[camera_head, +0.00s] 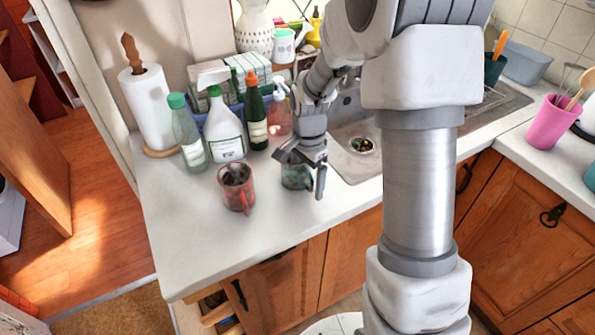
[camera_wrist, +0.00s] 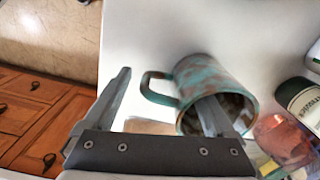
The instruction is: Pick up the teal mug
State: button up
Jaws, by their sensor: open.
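The teal mug (camera_head: 293,180) stands on the white counter, partly hidden behind my gripper in the head view. In the wrist view the teal mug (camera_wrist: 213,77) has brownish patches, and its handle points left. My gripper (camera_head: 301,172) is open at the mug. In the wrist view my gripper (camera_wrist: 167,86) has its left finger beyond the handle, over the counter. Its right finger overlaps the mug's mouth and appears to reach inside the rim. The handle lies between the two fingers. I cannot tell whether either finger touches the mug.
A reddish mug (camera_head: 237,188) stands just left of the teal one. Bottles, including a white one (camera_head: 226,130) and a dark green one (camera_head: 256,118), stand behind. The sink (camera_head: 352,160) is to the right. The counter's front (camera_head: 225,255) is clear.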

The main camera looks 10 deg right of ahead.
jog(key=shift+f, duration=0.55)
grip_shut()
